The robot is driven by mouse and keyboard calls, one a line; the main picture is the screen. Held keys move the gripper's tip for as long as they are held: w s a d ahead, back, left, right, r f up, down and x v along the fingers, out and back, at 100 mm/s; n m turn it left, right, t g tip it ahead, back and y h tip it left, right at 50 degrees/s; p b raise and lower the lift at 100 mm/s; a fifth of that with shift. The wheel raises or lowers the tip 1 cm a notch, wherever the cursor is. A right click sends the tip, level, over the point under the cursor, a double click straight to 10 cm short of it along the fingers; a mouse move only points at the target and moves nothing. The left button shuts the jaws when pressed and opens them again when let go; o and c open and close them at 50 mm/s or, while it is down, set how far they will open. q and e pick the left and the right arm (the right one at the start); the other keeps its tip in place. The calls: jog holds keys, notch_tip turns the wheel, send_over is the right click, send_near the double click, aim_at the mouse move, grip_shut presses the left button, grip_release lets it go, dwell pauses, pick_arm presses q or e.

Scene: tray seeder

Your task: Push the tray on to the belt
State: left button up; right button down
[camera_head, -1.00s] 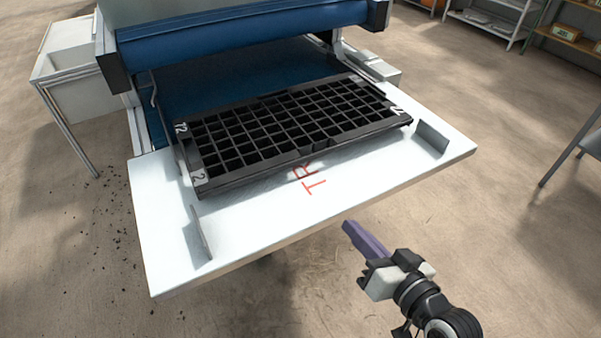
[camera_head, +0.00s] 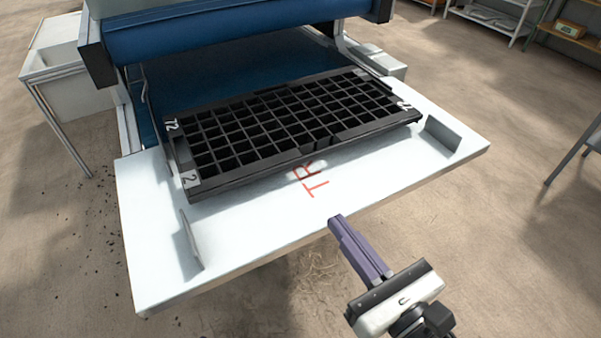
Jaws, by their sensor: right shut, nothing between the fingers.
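The black seed tray (camera_head: 262,171), with its grid of empty cells, lies across the white infeed table and the start of the belt. Its far part reaches over the blue belt (camera_head: 215,80) and its near edge rests over the white table. My right gripper (camera_head: 336,222) is shut and empty, its purple fingers together. The fingertips are at the front edge of the table, apart from the tray, on the near side of the red letters. My left gripper is not in view.
The white table (camera_head: 240,225) has upright guide plates at its left (camera_head: 190,240) and right (camera_head: 443,133). A blue roller (camera_head: 235,28) spans above the belt. A white bin (camera_head: 58,65) stands at the left, and shelves (camera_head: 570,35) stand at the far right.

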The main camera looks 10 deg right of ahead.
jog(key=w, duration=0.1)
jog(key=p, duration=0.3)
send_near(292, 163)
jog(key=x, duration=0.5)
jog(key=shift+w+a, duration=0.3)
jog(key=shift+w, duration=0.4)
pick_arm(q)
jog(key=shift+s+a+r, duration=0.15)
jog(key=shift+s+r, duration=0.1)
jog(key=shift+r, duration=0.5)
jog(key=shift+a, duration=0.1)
